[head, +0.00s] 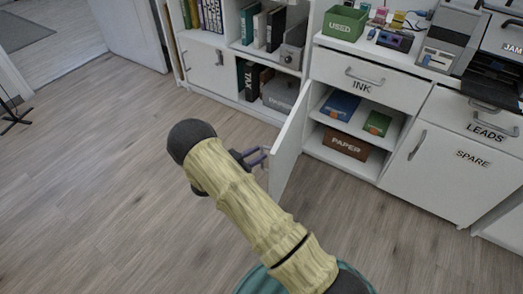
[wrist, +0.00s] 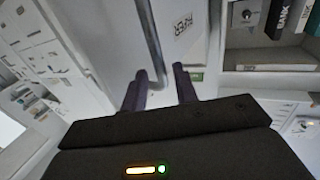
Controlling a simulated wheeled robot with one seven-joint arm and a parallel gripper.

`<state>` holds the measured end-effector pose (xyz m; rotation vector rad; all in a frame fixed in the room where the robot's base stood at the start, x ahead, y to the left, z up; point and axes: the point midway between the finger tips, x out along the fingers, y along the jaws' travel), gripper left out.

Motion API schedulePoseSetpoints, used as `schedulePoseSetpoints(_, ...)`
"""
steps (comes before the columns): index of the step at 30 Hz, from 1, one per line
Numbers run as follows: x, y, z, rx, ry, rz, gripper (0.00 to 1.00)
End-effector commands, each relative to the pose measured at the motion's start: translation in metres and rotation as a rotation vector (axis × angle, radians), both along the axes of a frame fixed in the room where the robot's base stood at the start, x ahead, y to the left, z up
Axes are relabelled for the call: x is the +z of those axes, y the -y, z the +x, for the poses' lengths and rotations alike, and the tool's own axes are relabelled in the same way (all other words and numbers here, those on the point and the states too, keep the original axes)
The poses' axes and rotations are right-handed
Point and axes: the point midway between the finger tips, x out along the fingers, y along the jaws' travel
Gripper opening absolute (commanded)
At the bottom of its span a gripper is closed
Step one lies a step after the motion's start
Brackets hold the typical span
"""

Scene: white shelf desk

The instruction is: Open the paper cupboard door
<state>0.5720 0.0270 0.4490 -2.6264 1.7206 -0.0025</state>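The white paper cupboard door (head: 288,146) stands swung wide open below the INK drawer, showing its edge and one face. In the wrist view the door face (wrist: 110,30) carries a label (wrist: 183,24) that reads PAPER. Its grey bar handle (wrist: 150,38) runs down toward the space between my fingers. My gripper (wrist: 160,78) is open, its two dark fingers apart, with the handle's lower end between or just beyond them; I cannot tell if they touch. In the head view my gripper (head: 258,157) is at the door's left side, partly hidden by my arm.
The open cupboard holds a blue item (head: 341,105), a green item (head: 377,124) and a brown box (head: 346,143) marked PAPER. The INK drawer (head: 367,76) and SPARE door (head: 460,165) are shut. Shelves with binders (head: 262,28) stand behind.

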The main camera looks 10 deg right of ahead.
Motion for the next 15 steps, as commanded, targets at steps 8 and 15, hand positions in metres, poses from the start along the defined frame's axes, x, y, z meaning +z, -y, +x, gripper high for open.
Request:
schedulePoseSetpoints(8,0.002,-0.052,-0.022,0.005,-0.002,0.001,0.29)
schedulePoseSetpoints(15,0.001,-0.096,-0.042,0.004,-0.003,0.001,0.29)
